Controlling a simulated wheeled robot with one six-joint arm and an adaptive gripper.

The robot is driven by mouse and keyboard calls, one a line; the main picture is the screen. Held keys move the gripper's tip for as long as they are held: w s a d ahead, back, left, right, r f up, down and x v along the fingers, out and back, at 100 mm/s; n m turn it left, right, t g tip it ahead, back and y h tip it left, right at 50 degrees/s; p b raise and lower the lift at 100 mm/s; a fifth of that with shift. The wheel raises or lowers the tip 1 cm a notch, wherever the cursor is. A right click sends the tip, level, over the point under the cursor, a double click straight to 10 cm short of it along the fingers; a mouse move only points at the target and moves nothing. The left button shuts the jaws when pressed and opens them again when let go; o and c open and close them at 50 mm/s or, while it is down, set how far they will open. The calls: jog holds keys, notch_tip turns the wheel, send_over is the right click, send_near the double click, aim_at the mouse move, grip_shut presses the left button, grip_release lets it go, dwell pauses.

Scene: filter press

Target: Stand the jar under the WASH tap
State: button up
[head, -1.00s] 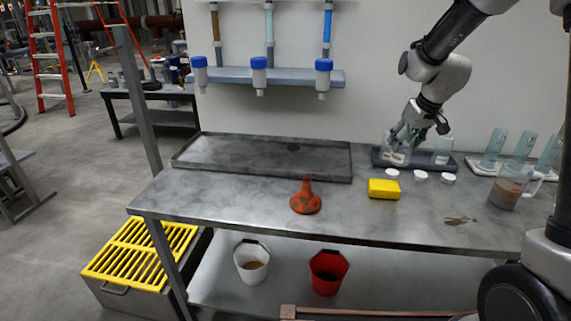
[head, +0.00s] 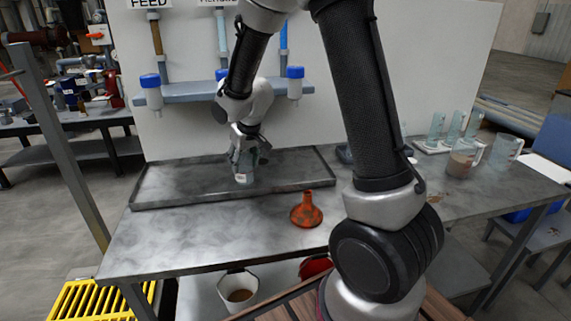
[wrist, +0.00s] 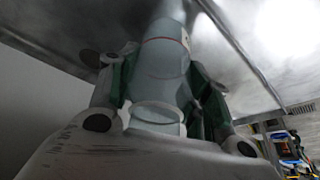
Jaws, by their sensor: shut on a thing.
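My gripper (head: 246,158) is shut on a clear jar (head: 243,175), which hangs roughly upright over the shallow metal tray (head: 172,183). I cannot tell whether the jar's base touches the tray. In the wrist view the jar (wrist: 160,72) sits between both fingers. Three blue-topped taps line the wall shelf: a left tap (head: 151,92) under the FEED sign (head: 152,3), a middle tap (head: 220,76) partly behind my arm, and a right tap (head: 294,82). The middle sign is cut off, and no WASH sign is readable. The jar is in front of and below the middle tap.
Beakers and a jug (head: 463,160) stand at the far right. My arm hides the bench middle. The tray's left half is clear.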

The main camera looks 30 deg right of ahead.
jog(key=d, duration=1.3)
jog(key=shift+d, duration=0.4)
jog(key=d, duration=0.2)
jog(key=d+f, duration=0.1)
jog(key=d, duration=0.1)
jog(key=shift+d, duration=0.1)
jog(key=shift+f, duration=0.25)
jog(key=shift+f, duration=0.1)
jog(key=o, duration=1)
